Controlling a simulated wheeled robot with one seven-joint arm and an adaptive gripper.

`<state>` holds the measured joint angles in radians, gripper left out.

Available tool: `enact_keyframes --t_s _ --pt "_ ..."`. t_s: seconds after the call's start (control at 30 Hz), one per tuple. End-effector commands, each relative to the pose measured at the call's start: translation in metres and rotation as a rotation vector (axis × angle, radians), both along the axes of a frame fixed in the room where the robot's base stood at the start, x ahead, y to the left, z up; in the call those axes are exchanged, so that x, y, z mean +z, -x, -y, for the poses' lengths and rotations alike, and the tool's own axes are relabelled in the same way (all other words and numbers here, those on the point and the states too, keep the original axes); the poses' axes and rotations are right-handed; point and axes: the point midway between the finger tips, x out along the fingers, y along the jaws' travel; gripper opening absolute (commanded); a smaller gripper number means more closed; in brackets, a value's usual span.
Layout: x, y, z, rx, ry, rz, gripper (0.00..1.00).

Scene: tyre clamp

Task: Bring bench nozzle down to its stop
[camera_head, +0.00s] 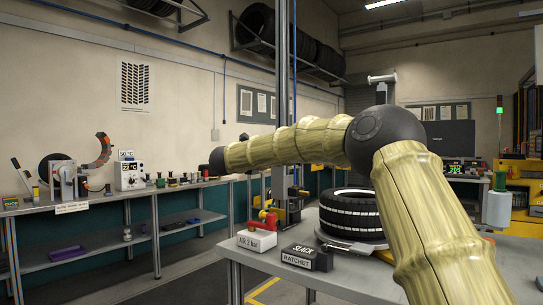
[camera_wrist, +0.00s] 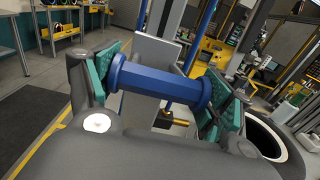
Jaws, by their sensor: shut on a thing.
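A blue spool-shaped handle (camera_wrist: 158,84) with a wide flange at each end lies across the middle of the wrist view. My gripper (camera_wrist: 160,88) is shut on it, with a teal pad at either end of the handle. Below the handle is a small dark block with a brass nozzle tip (camera_wrist: 180,123) pointing right. How the block joins the handle is partly hidden. In the head view my arm reaches left across the bench, and I cannot make out the gripper or handle there.
A tyre (camera_head: 351,211) lies flat on the front bench (camera_head: 330,279). A red valve (camera_head: 268,219), an air sign (camera_head: 256,240) and a ratchet block (camera_head: 306,257) sit near the bench's left edge. A long side bench (camera_head: 107,202) with tools runs along the left wall. Floor lies between the benches.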

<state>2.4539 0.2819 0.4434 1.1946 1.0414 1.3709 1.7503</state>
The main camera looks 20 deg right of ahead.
Motion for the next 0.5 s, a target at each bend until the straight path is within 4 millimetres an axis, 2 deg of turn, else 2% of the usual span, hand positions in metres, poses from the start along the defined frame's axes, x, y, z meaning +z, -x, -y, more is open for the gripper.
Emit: enact_keyframes --t_s 0.03,0.2,0.5 --pt "-0.013 0.000 0.000 0.000 -0.001 -0.002 0.37" --pt "-0.028 0.000 0.000 0.001 -0.001 -0.002 0.37" --pt "-0.037 0.000 -0.001 0.001 -0.001 -0.002 0.37"
